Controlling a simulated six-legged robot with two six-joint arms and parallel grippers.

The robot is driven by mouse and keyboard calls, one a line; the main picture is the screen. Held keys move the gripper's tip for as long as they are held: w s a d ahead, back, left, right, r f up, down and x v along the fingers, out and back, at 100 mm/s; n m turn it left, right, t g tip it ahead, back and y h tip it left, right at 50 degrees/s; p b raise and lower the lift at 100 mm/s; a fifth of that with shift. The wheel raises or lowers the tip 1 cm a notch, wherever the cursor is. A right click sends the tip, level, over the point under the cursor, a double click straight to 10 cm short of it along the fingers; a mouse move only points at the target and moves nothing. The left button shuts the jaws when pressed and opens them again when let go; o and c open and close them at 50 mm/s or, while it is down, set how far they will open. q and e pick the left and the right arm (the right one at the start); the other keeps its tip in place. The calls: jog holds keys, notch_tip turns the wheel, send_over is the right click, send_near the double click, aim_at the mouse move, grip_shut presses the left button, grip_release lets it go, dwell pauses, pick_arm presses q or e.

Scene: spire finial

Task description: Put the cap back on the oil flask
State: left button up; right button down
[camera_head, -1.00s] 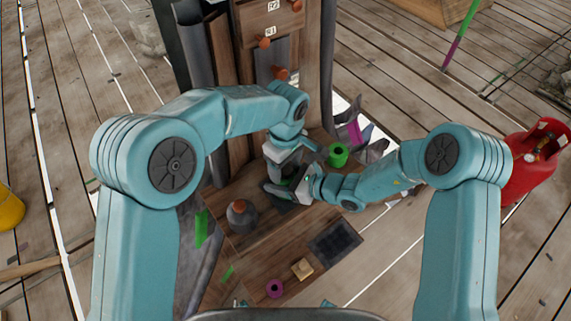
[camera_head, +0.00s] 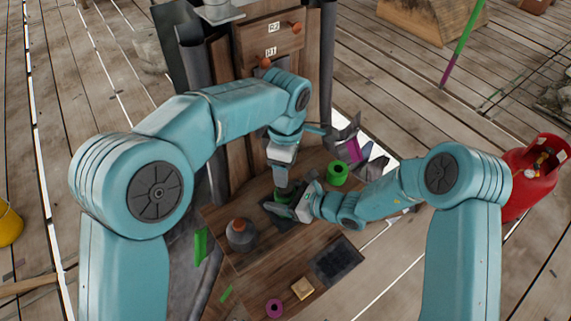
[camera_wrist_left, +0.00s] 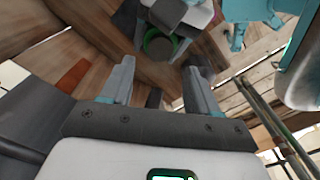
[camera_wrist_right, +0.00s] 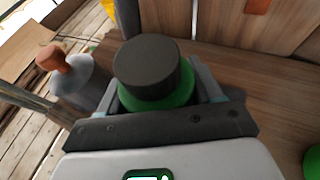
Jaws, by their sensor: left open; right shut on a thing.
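A round green flask (camera_wrist_right: 158,98) with a dark cylindrical top (camera_wrist_right: 147,65) sits between my right gripper's fingers; I take it for the oil flask. The dark top sits upright on the green body, but I cannot tell how tightly. My right gripper (camera_head: 291,206) is shut on the green body, low over the bench. My left gripper (camera_head: 281,186) points down just above it. In the left wrist view my left gripper (camera_wrist_left: 160,78) is open and empty, with the flask's green rim (camera_wrist_left: 160,42) beyond its fingertips.
On the wooden bench stand a grey bottle with an orange stopper (camera_head: 241,236), a green hollow cylinder (camera_head: 337,174), a dark grid tray (camera_head: 337,261), a tan block (camera_head: 302,289) and a magenta ring (camera_head: 274,308). A drawer cabinet (camera_head: 268,50) rises behind.

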aim_at(285, 200)
pick_arm(q)
jog(key=shift+r+n, duration=0.4)
jog(key=shift+n, duration=0.4)
jog(key=shift+f, duration=0.1)
jog(key=shift+f, duration=3.95)
jog(key=c, duration=1.1)
jog(key=m, duration=0.6)
jog(key=shift+m, duration=0.4)
